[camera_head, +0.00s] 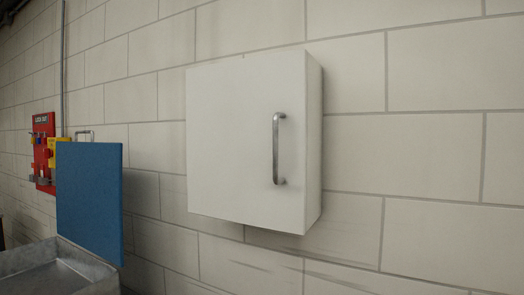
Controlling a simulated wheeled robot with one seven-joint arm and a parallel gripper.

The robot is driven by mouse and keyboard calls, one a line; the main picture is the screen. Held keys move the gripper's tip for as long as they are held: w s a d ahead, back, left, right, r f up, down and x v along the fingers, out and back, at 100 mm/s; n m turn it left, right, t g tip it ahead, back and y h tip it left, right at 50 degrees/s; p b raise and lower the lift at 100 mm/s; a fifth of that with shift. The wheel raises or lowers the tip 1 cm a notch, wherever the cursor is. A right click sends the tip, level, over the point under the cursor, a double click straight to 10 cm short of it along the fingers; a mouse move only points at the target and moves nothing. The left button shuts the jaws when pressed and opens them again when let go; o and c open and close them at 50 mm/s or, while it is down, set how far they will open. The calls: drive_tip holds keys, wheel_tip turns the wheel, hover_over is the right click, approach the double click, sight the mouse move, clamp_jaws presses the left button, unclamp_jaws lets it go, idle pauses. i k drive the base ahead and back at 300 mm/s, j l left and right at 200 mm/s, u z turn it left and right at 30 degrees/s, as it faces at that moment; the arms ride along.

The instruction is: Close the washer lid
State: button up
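The washer's lid (90,200) is a flat blue panel standing upright, raised at the back of a grey metal basin. A small metal handle (85,133) shows at its top edge. The grey metal washer basin (75,272) is at the lower left, open at the top and partly cut off by the picture's edge. My gripper is not in view.
A white wall cabinet (235,150) with a vertical metal handle (277,148) hangs shut on the block wall (430,150). A red lockout board (42,150) with a yellow part is on the wall behind the lid. A thin pipe (62,70) runs up the wall.

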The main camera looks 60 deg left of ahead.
sight(90, 175)
drive_tip(key=k+u, duration=0.25)
drive_tip(key=k+j+u, duration=0.15)
drive_tip(key=k+u, duration=0.15)
drive_tip(key=j+u, duration=0.1)
drive_tip(key=u, duration=0.4)
drive_tip(key=j+u, duration=0.1)
drive_tip(key=u, duration=0.35)
drive_tip(key=j+u, duration=0.1)
drive_tip(key=u, duration=0.85)
drive_tip(key=j, duration=0.1)
